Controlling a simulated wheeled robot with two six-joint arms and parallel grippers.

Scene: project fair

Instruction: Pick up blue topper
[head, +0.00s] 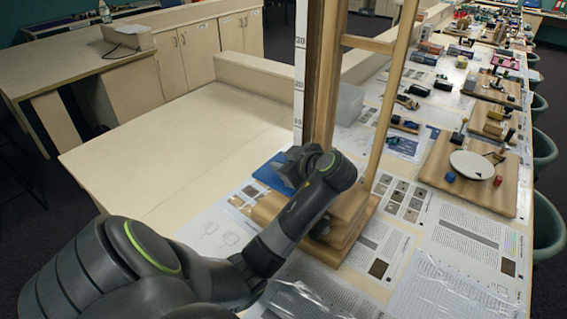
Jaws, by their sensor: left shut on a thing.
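My left arm comes in from the lower left and bends at the wrist beside a tall wooden frame. My left gripper (292,167) is at the foot of that frame, turned away to the left, and is shut. A flat blue piece, which looks like the blue topper (270,174), shows right at its jaws. The contact itself is partly hidden behind my gripper and wrist. My right gripper is not in view.
The wooden frame (325,75) with a white scale (299,70) stands on a wooden base (350,225) close to my wrist. Printed sheets (470,250) cover the table. A board with a white disc (472,165) is to the right. A bare tabletop (170,165) lies to the left.

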